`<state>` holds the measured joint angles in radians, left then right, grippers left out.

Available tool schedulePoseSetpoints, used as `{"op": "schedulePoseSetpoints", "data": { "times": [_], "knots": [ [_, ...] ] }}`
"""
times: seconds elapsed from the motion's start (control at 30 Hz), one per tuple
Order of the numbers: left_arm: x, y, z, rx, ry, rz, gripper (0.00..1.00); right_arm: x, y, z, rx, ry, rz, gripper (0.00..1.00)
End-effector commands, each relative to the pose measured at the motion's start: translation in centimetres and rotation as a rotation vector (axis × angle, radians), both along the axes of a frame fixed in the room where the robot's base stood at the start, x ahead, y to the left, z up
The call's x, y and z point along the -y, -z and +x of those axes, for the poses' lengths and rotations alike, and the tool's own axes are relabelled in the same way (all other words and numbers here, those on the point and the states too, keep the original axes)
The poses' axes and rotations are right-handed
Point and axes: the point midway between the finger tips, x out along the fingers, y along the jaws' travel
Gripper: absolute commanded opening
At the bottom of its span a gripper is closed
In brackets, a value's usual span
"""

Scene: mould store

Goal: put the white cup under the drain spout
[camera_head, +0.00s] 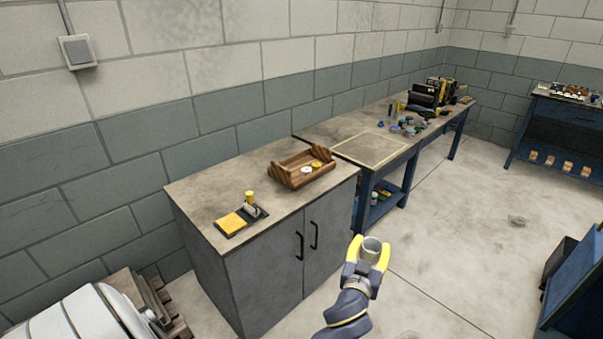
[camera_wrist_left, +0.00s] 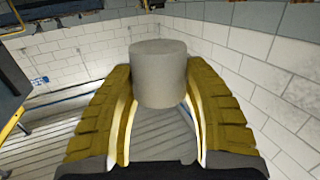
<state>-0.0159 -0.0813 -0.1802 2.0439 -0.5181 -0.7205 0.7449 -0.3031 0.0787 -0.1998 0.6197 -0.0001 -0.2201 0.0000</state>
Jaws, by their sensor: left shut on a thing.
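My left gripper (camera_head: 371,255) is shut on the white cup (camera_head: 372,243), which looks pale grey. It holds the cup above the floor, in front of the grey cabinet. In the left wrist view the cup (camera_wrist_left: 159,72) stands between the yellow fingers (camera_wrist_left: 158,100), its side facing the camera. A white ribbed drum (camera_head: 75,318) lies at the lower left, partly cut off by the frame. A small fitting (camera_head: 149,315) sticks out from its end; I cannot tell for certain that it is the drain spout. My right gripper is out of view.
The grey cabinet (camera_head: 255,272) stands between the cup and the drum; a wooden tray (camera_head: 283,178) and a yellow-topped item (camera_head: 232,223) sit on it. A wooden pallet (camera_head: 163,297) is by the drum. A blue workbench (camera_head: 412,160) runs back along the wall. The floor at right is mostly clear.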

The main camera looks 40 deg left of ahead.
Motion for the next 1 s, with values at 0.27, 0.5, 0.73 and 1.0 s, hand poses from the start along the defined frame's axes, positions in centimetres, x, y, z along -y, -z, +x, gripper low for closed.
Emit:
{"op": "schedulePoseSetpoints", "data": {
  "times": [0.27, 0.5, 0.73, 1.0],
  "knots": [
    [-8.8, -0.8, 6.9, 0.002, -0.130, -0.009, 0.19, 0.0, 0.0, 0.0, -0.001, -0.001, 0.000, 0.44],
    [-16.8, -2.3, 11.5, 0.002, -0.246, -0.019, 0.19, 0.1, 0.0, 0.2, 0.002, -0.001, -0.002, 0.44],
    [-24.9, -4.4, 14.9, 0.003, -0.360, -0.027, 0.19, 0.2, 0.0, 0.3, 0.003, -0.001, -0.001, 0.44],
    [-34.2, -7.2, 17.6, 0.006, -0.486, -0.039, 0.19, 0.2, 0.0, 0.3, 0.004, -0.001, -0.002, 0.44]
  ]
}}
